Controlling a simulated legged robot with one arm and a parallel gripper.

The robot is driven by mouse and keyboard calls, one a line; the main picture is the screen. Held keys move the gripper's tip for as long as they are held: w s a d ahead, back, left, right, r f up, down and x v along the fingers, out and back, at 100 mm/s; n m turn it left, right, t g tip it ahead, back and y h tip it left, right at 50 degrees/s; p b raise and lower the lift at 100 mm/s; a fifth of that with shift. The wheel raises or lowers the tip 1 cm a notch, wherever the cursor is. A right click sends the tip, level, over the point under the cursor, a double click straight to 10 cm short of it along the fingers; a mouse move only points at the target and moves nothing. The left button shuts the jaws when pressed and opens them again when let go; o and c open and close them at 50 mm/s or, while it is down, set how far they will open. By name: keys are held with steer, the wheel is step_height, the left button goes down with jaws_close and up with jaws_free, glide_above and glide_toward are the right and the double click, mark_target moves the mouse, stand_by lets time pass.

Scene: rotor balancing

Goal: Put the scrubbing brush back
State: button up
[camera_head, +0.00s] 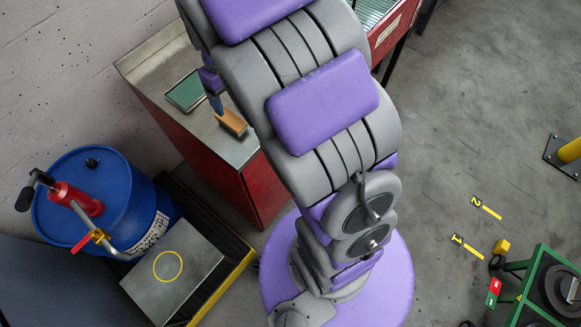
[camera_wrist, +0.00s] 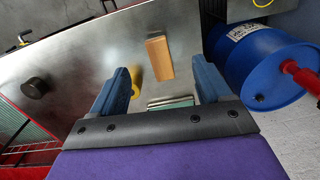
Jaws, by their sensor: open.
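The scrubbing brush appears as a tan wooden block (camera_head: 232,122) lying on the metal top of a red cabinet (camera_head: 238,148). It also shows in the wrist view (camera_wrist: 159,58), just beyond my fingertips and between their lines. My gripper (camera_head: 217,104) is over the cabinet top beside the brush; only part of it shows in the head view. In the wrist view my gripper (camera_wrist: 161,68) has its two blue fingers wide apart, with nothing held. Whether the fingertips touch the brush cannot be told. A shallow green tray (camera_head: 187,90) lies on the same top, near the wall.
A blue drum (camera_head: 85,205) with a red pump stands left of the cabinet, beside a metal platform (camera_head: 172,290) with a yellow circle. In the wrist view a black knob-like piece (camera_wrist: 35,88) and a yellow round thing (camera_wrist: 135,86) are on the top. Floor at right is mostly open.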

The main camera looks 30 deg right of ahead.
steer(key=s+r+m, duration=0.1)
steer(key=s+r, duration=0.2)
steer(key=s, duration=1.1)
steer(key=s+r+m+g, duration=0.1)
steer(key=s+r, duration=0.2)
steer(key=s, duration=1.2)
steer(key=shift+a+r+m, duration=0.15)
steer(key=shift+a+m, duration=0.2)
steer(key=shift+m, duration=0.05)
